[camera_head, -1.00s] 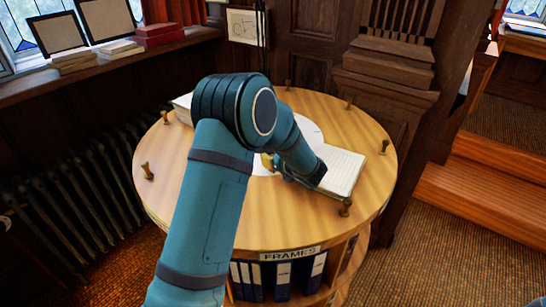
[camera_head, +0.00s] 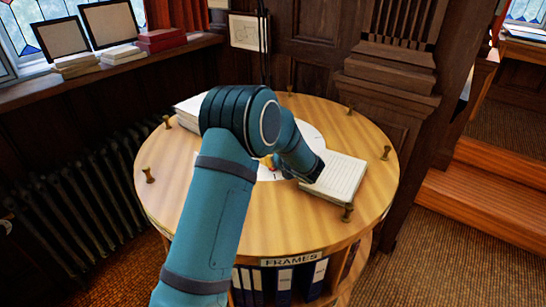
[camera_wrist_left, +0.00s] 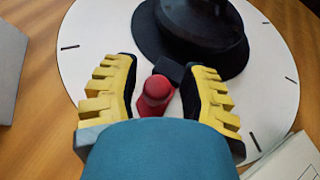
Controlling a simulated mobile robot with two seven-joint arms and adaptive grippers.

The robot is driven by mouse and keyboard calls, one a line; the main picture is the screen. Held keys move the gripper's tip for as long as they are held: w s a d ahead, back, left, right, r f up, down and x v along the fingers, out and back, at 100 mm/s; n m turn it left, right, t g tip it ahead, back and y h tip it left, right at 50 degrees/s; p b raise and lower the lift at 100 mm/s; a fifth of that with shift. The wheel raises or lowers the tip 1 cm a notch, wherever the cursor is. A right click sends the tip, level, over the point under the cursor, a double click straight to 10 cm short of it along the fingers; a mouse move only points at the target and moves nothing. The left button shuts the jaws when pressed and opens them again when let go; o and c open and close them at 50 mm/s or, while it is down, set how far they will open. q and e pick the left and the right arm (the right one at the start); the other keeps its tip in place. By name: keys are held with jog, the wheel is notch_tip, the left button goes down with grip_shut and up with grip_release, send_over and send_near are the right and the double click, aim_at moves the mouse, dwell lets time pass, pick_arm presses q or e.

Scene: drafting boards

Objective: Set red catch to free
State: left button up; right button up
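The red catch (camera_wrist_left: 155,93) is a small rounded red knob beside a black block at the foot of a round black part (camera_wrist_left: 195,35). That part stands on a white disc (camera_wrist_left: 85,45) with dark tick marks. My left gripper (camera_wrist_left: 160,72) has its two yellow-ridged fingers apart, one on each side of the red catch, with gaps showing between. In the head view the left gripper (camera_head: 268,163) is small and mostly hidden behind my own arm. My right gripper is in neither view.
The disc lies on a round wooden table (camera_head: 270,225) with several brass pegs at its rim. Binders (camera_head: 283,283) fill the shelf below.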

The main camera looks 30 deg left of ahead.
pick_arm(q)
jog(key=shift+o, duration=0.2)
jog(key=v, duration=1.2)
